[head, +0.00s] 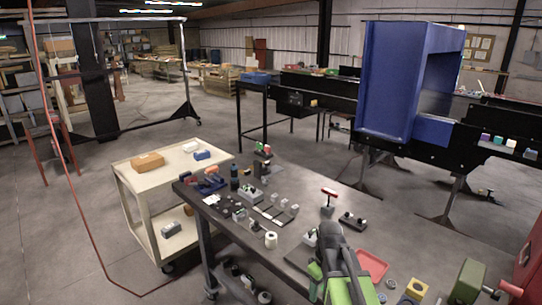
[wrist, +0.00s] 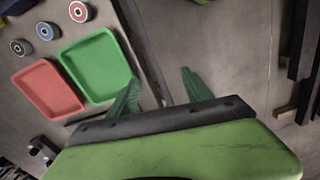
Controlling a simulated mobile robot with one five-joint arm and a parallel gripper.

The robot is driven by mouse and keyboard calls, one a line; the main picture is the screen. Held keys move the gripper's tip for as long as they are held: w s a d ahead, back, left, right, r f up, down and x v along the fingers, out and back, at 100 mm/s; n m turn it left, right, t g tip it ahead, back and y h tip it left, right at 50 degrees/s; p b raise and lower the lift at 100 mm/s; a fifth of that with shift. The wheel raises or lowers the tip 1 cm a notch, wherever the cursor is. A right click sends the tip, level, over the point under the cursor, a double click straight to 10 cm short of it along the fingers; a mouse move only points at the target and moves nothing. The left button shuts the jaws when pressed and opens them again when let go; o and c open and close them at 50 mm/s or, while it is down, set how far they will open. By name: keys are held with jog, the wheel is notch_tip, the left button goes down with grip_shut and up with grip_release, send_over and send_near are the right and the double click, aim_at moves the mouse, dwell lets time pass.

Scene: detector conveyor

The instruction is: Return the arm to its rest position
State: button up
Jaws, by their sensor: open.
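My gripper (wrist: 162,88) shows in the wrist view with its two green fingers spread apart and nothing between them. Beyond the fingers I see the edge of the workbench and bare floor. My arm (head: 338,255), dark grey and green, reaches over the front of the workbench (head: 300,236) in the head view. The gripper's fingers cannot be made out clearly there.
A red tray (wrist: 47,92) and a green tray (wrist: 95,65) lie beside the gripper, with several round parts (wrist: 45,31) nearby. A cream cart (head: 128,180) stands left. A blue detector tunnel (head: 385,80) straddles the black conveyor (head: 310,90) behind. Open floor lies between.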

jog(key=s+f+m+b, duration=0.4)
jog(key=s+f+m, duration=0.1)
jog(key=f+m, duration=0.1)
jog(key=shift+s+d+m, duration=0.25)
jog(key=shift+m, duration=0.55)
